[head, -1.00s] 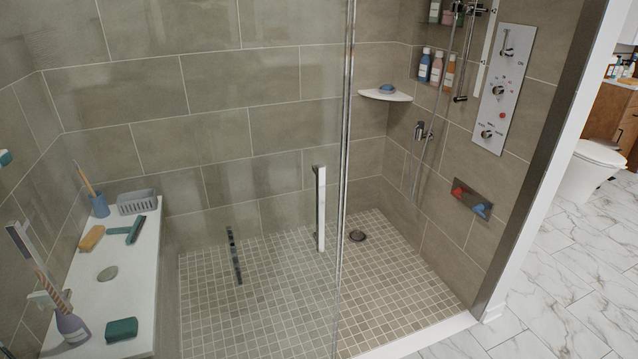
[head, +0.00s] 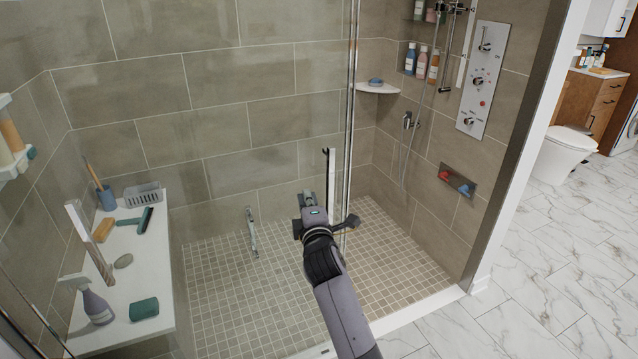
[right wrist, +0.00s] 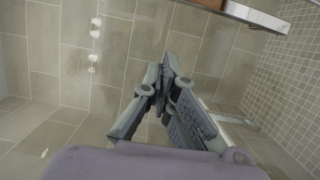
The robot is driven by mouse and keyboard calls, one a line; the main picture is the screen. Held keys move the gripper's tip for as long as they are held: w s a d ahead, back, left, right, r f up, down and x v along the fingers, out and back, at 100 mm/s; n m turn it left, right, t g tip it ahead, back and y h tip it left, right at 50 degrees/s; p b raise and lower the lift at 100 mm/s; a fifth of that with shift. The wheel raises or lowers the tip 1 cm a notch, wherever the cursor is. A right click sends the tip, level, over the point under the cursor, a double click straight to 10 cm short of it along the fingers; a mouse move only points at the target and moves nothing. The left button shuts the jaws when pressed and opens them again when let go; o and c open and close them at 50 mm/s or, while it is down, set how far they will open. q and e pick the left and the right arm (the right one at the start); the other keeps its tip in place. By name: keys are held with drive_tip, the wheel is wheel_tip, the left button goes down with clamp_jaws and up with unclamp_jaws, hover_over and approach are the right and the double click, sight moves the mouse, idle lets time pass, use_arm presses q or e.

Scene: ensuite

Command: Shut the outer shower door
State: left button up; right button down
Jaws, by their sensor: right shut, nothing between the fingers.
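The shower has clear glass door panels, and a bright vertical glass edge (head: 352,90) stands near the middle of the head view. To its right the shower front is open. A slim vertical handle (head: 331,168) is just left of that edge, its lower part hidden by my right gripper. My right gripper (head: 308,197) is shut and empty, in front of the glass beside this handle; I cannot tell if they touch. In the right wrist view the closed fingers (right wrist: 170,65) have a pale bar (right wrist: 256,18) above them. My left gripper is not in view.
Another handle (head: 252,232) and a pale upright bar (head: 88,243) show farther left. A white bench (head: 150,308) holds bath items. A corner shelf (head: 378,88) and control panel (head: 482,80) are inside the shower. Marble floor (head: 530,270) is clear at right.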

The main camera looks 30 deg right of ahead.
sight(320, 184)
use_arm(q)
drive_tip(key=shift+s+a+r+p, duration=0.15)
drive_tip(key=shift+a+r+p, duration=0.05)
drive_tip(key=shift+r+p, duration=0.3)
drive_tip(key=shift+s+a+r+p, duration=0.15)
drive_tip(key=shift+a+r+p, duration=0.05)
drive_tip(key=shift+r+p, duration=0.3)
use_arm(e)
drive_tip(key=w+d, duration=0.4)
drive_tip(key=d, duration=0.1)
drive_tip(key=shift+w+d+f, duration=0.1)
drive_tip(key=shift+w+d, duration=0.05)
drive_tip(key=shift+w, duration=0.15)
drive_tip(key=shift+d, duration=0.1)
